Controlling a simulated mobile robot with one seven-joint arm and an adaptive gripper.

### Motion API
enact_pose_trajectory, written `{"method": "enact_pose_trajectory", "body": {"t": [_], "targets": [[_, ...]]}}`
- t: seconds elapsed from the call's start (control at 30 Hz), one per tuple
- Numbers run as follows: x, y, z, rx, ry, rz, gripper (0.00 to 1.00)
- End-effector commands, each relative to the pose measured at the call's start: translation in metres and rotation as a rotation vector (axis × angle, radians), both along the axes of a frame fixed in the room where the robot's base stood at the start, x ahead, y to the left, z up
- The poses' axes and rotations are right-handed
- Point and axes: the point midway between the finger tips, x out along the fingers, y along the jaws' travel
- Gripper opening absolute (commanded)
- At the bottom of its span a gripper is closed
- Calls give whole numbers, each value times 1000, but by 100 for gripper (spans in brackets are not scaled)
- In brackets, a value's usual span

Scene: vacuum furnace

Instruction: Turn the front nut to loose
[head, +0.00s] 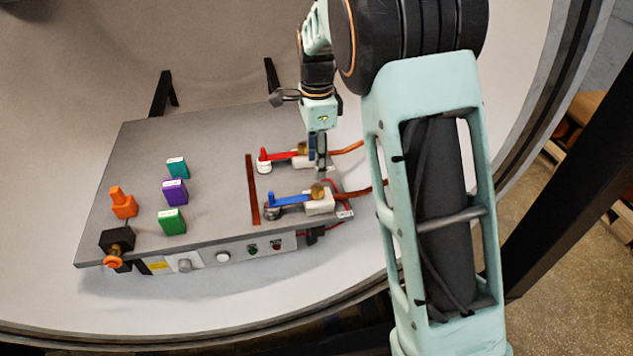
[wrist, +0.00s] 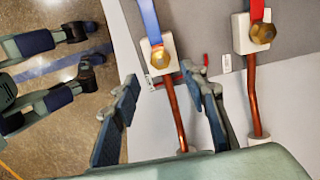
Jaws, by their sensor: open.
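The front nut (head: 317,190) is a brass nut on a white block (head: 320,203) at the right end of the blue bar (head: 290,199). In the wrist view the front nut (wrist: 160,59) sits between and beyond my fingertips, with the blue bar (wrist: 149,20) running up from it. My gripper (head: 320,168) hangs over the right side of the grey panel, behind the front nut in the head view. In the wrist view my gripper (wrist: 163,82) is open and empty, its two fingers apart. No contact with the nut shows.
A second brass nut (wrist: 262,33) with a red bar (head: 280,155) stands behind. Copper pipes (wrist: 173,108) run from both white blocks. Purple (head: 175,192), green (head: 172,221) and teal (head: 177,167) blocks stand on the panel (head: 215,150). The furnace wall (head: 60,160) curves around.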

Motion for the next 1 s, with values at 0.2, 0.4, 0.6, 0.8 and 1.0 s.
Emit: {"method": "enact_pose_trajectory", "body": {"t": [0.2,0.4,0.6,0.8,1.0], "targets": [[-1,-2,-45,-2,6,-1,41],[-1,-1,-73,-3,3,0,41],[0,-1,-85,-1,1,0,41],[0,-1,-86,-1,0,0,41],[0,-1,-85,-2,0,0,24]]}}
